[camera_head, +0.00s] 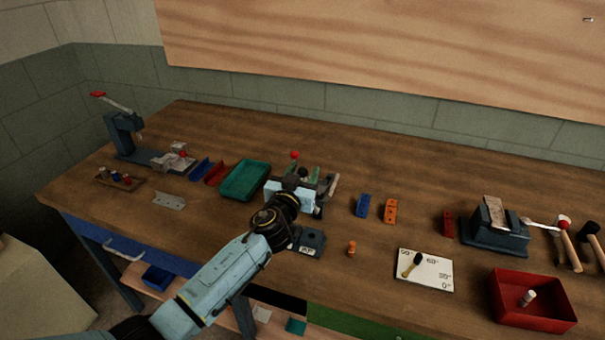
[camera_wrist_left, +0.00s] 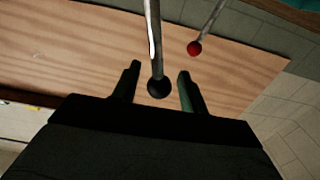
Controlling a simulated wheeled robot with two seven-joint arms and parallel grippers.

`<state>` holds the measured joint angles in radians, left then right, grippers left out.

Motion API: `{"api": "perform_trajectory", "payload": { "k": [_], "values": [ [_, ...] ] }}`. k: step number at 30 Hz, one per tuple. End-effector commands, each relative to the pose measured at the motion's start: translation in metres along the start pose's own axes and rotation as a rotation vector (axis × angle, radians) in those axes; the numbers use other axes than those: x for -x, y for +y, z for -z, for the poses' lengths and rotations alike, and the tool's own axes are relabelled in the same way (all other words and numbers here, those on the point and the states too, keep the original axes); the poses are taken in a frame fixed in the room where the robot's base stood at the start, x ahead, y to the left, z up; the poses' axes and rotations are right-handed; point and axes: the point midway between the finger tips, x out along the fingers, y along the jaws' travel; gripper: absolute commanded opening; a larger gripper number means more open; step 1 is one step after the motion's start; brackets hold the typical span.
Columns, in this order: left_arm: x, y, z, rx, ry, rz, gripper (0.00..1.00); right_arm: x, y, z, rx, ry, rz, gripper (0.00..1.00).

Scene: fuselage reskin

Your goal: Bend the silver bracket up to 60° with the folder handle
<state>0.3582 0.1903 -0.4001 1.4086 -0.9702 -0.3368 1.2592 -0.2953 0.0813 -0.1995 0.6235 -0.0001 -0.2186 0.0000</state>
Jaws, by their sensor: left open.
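My left gripper (camera_wrist_left: 159,72) is open in the wrist view. A metal rod ending in a black ball (camera_wrist_left: 159,88) shows between its two fingers, with gaps on both sides; I cannot tell its exact depth. A second rod with a red ball (camera_wrist_left: 194,48) stands to the right. In the head view, my left wrist covers much of the device in the middle of the bench, and its red ball (camera_head: 295,155) and black ball (camera_head: 303,173) show behind it. A silver bracket with holes (camera_head: 169,201) lies on the bench at the left. My right gripper is not in view.
A press (camera_head: 124,135) stands at the far left. A green tray (camera_head: 246,180) lies left of my wrist. Blue (camera_head: 362,206) and orange (camera_head: 391,210) brackets, an angle card (camera_head: 436,274), a dark device (camera_head: 489,240) and a red bin (camera_head: 506,301) lie to the right.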

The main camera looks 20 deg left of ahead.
Motion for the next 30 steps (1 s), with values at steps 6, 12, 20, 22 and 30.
{"api": "perform_trajectory", "payload": {
  "k": [6,12,20,22,30],
  "values": [
    [0.0000,0.0003,-0.0002,0.000,0.000,0.000,0.43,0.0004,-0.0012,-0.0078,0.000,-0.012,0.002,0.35],
    [0.0001,0.0002,-0.0002,0.000,-0.001,0.000,0.17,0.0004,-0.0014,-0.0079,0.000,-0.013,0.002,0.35],
    [0.0002,0.0001,-0.0004,0.000,-0.001,0.000,0.00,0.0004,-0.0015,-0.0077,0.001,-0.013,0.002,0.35],
    [0.0003,0.0001,-0.0004,0.000,-0.001,0.000,0.00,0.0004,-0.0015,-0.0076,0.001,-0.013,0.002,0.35],
    [0.0041,-0.0046,0.0008,-0.044,-0.002,0.017,0.00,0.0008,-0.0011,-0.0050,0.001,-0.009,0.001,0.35]
  ]
}}
